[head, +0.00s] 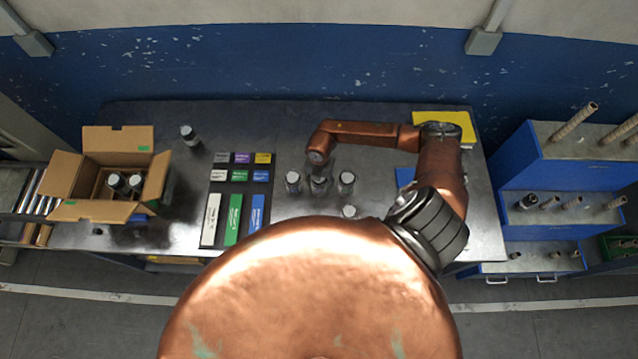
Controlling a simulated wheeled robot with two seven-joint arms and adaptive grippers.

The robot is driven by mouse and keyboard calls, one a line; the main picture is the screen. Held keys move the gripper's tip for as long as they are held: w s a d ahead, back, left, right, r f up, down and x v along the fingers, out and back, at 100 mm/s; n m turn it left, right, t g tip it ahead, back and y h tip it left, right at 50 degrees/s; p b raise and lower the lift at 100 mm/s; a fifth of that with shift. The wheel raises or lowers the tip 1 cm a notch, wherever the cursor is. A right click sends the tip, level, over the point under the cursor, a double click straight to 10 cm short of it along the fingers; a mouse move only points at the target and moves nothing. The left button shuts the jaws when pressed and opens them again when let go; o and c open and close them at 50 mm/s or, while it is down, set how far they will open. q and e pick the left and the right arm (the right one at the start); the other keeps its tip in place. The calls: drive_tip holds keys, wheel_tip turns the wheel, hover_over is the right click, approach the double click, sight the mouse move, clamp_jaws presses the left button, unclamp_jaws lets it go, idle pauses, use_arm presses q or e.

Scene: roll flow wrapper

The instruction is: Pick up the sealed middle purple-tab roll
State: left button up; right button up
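Three upright dark rolls with pale tops stand in a row at the table's middle: a left one (293,182), a middle one (319,187) and a right one (346,182). Another roll (349,211) stands in front of the right one, partly hidden by my copper body. No purple tab can be made out on any roll. My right arm comes in from the right, and its wrist is over the middle roll. My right gripper (319,174) points down there; its fingers are too small and dark to read, and contact is unclear. My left gripper is not in view.
A board with colored labels (243,158) lies left of the row. A yellow pad (440,117) is at back right. A blue stepped rack (560,175) stands right.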

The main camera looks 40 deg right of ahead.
drive_tip(key=c, duration=1.1)
drive_tip(key=shift+o, duration=0.2)
drive_tip(key=shift+w+r, duration=0.1)
